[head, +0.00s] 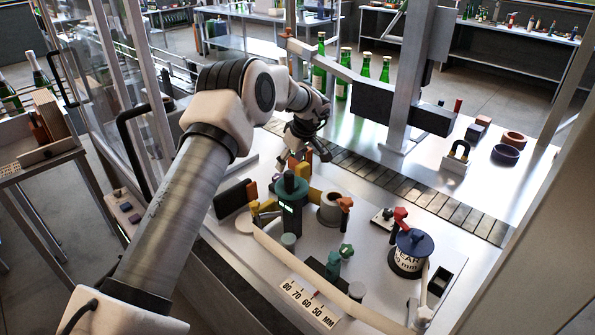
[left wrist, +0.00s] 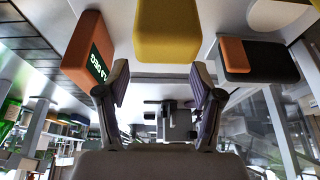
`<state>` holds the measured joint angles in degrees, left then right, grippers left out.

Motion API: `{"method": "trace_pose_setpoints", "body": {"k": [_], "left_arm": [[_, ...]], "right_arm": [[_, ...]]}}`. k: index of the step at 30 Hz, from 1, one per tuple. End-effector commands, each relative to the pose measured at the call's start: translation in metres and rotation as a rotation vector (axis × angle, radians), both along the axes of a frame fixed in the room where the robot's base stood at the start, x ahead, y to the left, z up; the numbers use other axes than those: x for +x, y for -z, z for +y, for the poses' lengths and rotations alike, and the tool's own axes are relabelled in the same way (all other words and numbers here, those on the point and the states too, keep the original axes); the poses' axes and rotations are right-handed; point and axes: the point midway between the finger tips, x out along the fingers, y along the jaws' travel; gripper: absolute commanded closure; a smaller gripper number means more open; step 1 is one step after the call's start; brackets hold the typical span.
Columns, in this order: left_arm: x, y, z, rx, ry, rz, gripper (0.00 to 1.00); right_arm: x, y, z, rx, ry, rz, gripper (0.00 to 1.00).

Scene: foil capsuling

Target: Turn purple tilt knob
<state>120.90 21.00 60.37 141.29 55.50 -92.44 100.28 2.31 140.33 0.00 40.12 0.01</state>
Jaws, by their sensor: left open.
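I cannot make out a purple tilt knob clearly in either view. My left gripper (head: 309,150) hangs over the far side of the machine deck, above the dark green post (head: 291,200), and partly hides what is behind it. In the left wrist view the left gripper (left wrist: 160,80) is open, with nothing between its two fingers. Beyond the fingertips are a yellow block (left wrist: 167,30), an orange block (left wrist: 88,45) with a dark label ending in DEG, and a dark block with an orange end (left wrist: 257,60). My right gripper is in neither view.
A blue-topped drum (head: 410,252), a red knob (head: 401,217) and a teal knob (head: 346,251) stand on the deck. A millimetre scale (head: 308,303) lies in front. A slatted conveyor (head: 420,195) runs behind, with green bottles (head: 364,75) beyond.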

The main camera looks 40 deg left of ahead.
Motion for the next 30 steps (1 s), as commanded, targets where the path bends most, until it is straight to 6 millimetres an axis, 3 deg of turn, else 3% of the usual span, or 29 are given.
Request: {"method": "trace_pose_setpoints", "body": {"k": [11, 20, 25, 30], "left_arm": [[0.001, 0.058, 0.025, 0.001, -0.002, 0.004, 0.34], [0.001, 0.067, 0.028, 0.0, 0.0, 0.001, 0.34], [0.001, 0.067, 0.028, 0.0, -0.001, 0.002, 0.9], [0.001, 0.068, 0.028, 0.0, -0.003, 0.003, 0.94]], "right_arm": [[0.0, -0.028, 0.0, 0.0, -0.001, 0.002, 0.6], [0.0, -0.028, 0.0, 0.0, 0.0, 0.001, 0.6], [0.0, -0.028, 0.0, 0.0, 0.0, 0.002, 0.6], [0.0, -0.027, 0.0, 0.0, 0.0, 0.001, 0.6]]}}
